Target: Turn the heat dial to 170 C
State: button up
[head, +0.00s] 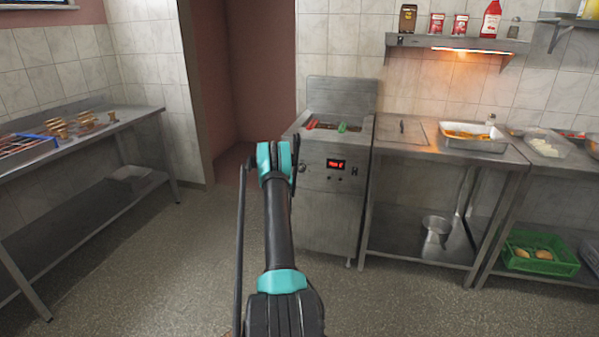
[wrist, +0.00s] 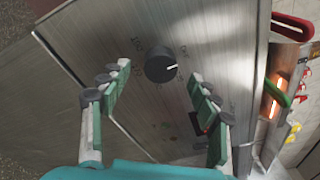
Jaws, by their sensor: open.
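The heat dial (wrist: 160,66) is a round dark knob on the steel front panel of the cooker. Its white pointer line points right and slightly up in the wrist view. Printed marks around it are too small to read surely. My gripper (wrist: 160,71) is open, with one finger left of the dial and one right of it; no contact shows. In the head view my arm reaches toward the cooker (head: 325,215) and its wrist partly covers the panel's left side. A red-lit display (head: 336,164) is on the panel; its digits are unclear.
Red (head: 310,124) and green (head: 342,127) handles show on the cooker top. A steel table with a food tray (head: 472,143) stands to the right. A shelf (head: 455,43) with bottles hangs above. Another steel table (head: 75,142) is at left, with open floor between.

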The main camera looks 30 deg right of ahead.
jog(key=shift+x, duration=1.7)
jog(key=c, duration=1.2)
